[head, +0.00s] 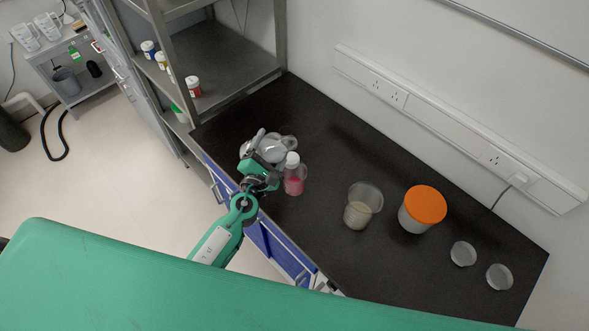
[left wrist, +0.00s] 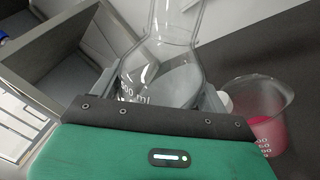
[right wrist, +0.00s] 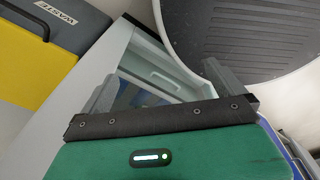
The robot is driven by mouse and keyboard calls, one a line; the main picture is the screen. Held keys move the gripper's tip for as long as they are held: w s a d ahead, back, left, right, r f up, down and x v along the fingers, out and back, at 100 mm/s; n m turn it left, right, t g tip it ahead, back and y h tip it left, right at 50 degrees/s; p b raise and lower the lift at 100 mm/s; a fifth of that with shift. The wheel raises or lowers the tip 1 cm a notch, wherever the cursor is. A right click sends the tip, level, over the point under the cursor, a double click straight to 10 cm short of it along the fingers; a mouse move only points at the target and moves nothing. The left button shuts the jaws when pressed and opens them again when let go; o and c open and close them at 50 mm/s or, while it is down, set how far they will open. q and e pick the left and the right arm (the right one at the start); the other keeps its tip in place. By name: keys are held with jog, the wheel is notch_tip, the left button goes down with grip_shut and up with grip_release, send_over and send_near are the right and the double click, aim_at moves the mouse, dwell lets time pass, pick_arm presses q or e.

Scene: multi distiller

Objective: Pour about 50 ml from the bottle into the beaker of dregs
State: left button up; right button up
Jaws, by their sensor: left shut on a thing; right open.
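My left gripper (head: 267,152) is shut on a clear glass flask (left wrist: 165,75) with a narrower neck and a "500 ml" mark. The flask also shows in the head view (head: 287,142), partly hidden by the gripper; I cannot tell what it contains. A clear beaker with pink liquid (head: 295,187) stands just right of the gripper, and also shows in the left wrist view (left wrist: 262,115). A white cap (head: 292,158) shows at its back edge. Another beaker (head: 364,205) with cloudy beige liquid stands further right. My right gripper (right wrist: 165,85) is open and empty.
A tub with an orange lid (head: 424,205) and two small clear dishes (head: 463,253) (head: 499,277) stand at the right of the black bench (head: 340,270). A metal shelf (head: 228,72) rises at the left. A waste bin (right wrist: 50,35) shows in the right wrist view.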

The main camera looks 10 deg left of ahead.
dwell(0.6)
pick_arm(q)
jog(key=shift+a+f+m, duration=0.1)
jog(key=shift+a+m, duration=0.1)
jog(key=shift+m, duration=0.4)
dwell(0.3)
jog(key=shift+w+f+m+b, duration=0.1)
jog(key=shift+m+b, duration=0.2)
jog(key=shift+b, duration=0.05)
dwell(0.6)
jog(key=shift+a+f+m, duration=0.15)
jog(key=shift+f+m, duration=0.05)
jog(key=shift+m, duration=0.2)
dwell(0.6)
jog(key=shift+f+m+b, duration=0.15)
jog(key=shift+m+b, duration=0.2)
jog(key=shift+m, duration=0.05)
dwell(0.8)
jog(key=shift+a+f+m+b, duration=0.15)
jog(key=shift+f+m+b, duration=0.2)
jog(key=shift+m, duration=0.35)
dwell(1.3)
jog(key=shift+a+m, duration=0.1)
jog(key=shift+m, duration=0.4)
dwell(0.8)
